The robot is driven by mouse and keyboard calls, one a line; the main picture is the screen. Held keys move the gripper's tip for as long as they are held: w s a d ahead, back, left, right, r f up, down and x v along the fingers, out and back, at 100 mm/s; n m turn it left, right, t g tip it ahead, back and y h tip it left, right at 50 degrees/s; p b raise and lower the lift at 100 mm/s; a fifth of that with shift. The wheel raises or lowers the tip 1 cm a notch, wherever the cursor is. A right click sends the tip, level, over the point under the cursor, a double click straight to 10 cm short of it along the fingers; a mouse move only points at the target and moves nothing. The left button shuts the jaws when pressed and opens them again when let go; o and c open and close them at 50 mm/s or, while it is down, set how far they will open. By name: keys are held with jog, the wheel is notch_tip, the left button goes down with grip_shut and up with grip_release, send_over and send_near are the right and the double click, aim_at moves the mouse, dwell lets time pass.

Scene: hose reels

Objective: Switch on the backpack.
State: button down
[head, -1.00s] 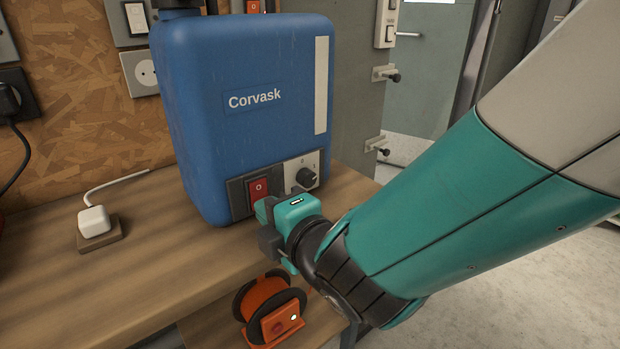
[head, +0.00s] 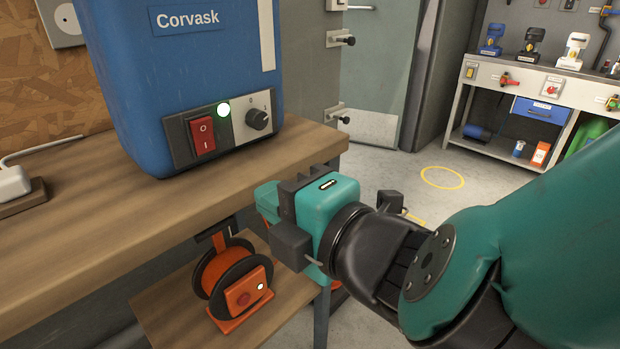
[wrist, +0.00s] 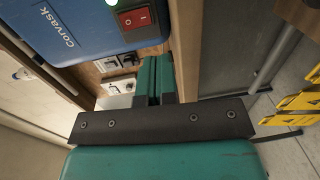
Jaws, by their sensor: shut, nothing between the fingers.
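The backpack (head: 190,70) is a blue upright tank marked Corvask, standing on the wooden bench. Its low front panel has a red rocker switch (head: 202,134) marked O above and I below. A round lamp (head: 223,110) beside it glows whitish green. A black knob (head: 258,118) is to the right. The switch also shows in the wrist view (wrist: 134,18). My gripper (head: 268,200) is shut and empty, in front of the bench edge, below and right of the panel, apart from the backpack. Its closed fingers show in the wrist view (wrist: 155,78).
An orange hose reel (head: 225,280) with a small lit lamp sits on a lower shelf (head: 170,315), below the bench (head: 110,210). A white block (head: 14,184) with a cable lies at left. A workbench (head: 545,82) stands far right; open floor lies between.

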jog(key=shift+b+v, duration=1)
jog(key=shift+b, duration=1.3)
jog(key=shift+f, duration=0.2)
jog(key=w+d+f+m+g+h, duration=0.1)
jog(key=w+d+f+m+h, duration=0.2)
jog(key=d+f+m+h, duration=0.25)
jog(key=s+d+f+m+g+h, duration=0.35)
jog(key=s+d+m+g, duration=0.5)
jog(key=d+m, duration=0.55)
notch_tip(320, 180, up, 31)
jog(key=s+m+g+p, duration=0.1)
jog(key=p, duration=3)
jog(key=shift+p, duration=0.3)
